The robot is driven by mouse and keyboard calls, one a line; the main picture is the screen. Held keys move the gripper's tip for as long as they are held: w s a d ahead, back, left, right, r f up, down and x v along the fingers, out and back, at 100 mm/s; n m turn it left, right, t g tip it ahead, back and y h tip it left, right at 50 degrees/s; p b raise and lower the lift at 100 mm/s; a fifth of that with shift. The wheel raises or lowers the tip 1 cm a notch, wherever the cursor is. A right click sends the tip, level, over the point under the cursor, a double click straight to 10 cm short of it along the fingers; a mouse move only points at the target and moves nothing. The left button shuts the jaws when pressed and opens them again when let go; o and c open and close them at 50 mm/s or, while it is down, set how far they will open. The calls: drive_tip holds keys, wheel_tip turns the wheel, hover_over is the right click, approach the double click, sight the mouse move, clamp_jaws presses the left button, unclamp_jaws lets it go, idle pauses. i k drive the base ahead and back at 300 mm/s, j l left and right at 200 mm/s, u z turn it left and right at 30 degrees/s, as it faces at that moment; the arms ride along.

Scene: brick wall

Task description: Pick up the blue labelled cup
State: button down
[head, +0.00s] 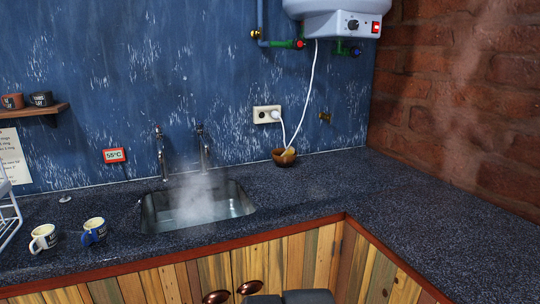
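A blue cup (94,232) with a small label stands upright on the dark speckled counter (130,248), left of the sink, with its handle toward the lower left. A white cup (44,238), also labelled, stands close to its left. On the small wall shelf (35,112) at the far left are a reddish-brown cup (12,101) and a dark labelled cup (41,99). The writing on the labels is too small to read. My gripper is not in view; a dark grey part at the bottom edge is probably my own body.
A steaming sink (152,213) is right of the cups, with two taps (204,148) behind it. A white rack (8,218) stands at the left edge. A brown bowl (284,157) sits at the back. The right-hand counter is clear.

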sight(93, 233)
drive_tip(key=u, duration=1.45)
